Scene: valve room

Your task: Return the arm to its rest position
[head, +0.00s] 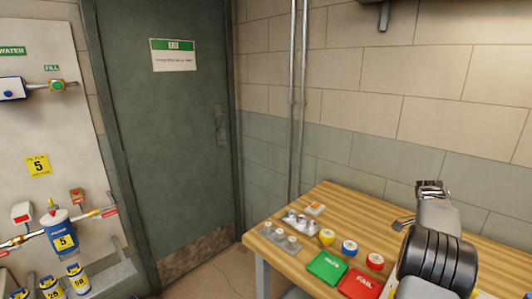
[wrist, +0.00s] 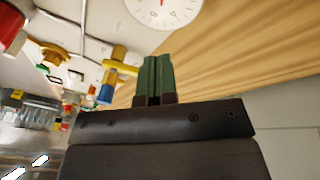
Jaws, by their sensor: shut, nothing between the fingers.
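My gripper (wrist: 156,72) shows in the wrist view with its two green fingers together and nothing between them. In the head view my arm (head: 440,250) is at the right, in front of and partly covering the wooden bench. I cannot clearly make out the fingers in that view. The wrist view is tilted, with the wood-grain surface (wrist: 260,50) beyond the fingers to the right and a round white dial (wrist: 165,8) at the top edge.
The bench top (head: 345,205) holds a green tray (head: 325,266), a red tray (head: 360,284), coloured tape rolls (head: 349,246) and small metal parts (head: 283,238). A closed green door (head: 170,130) stands behind. A valve panel (head: 40,120) with a blue-and-white canister (head: 60,234) is at left.

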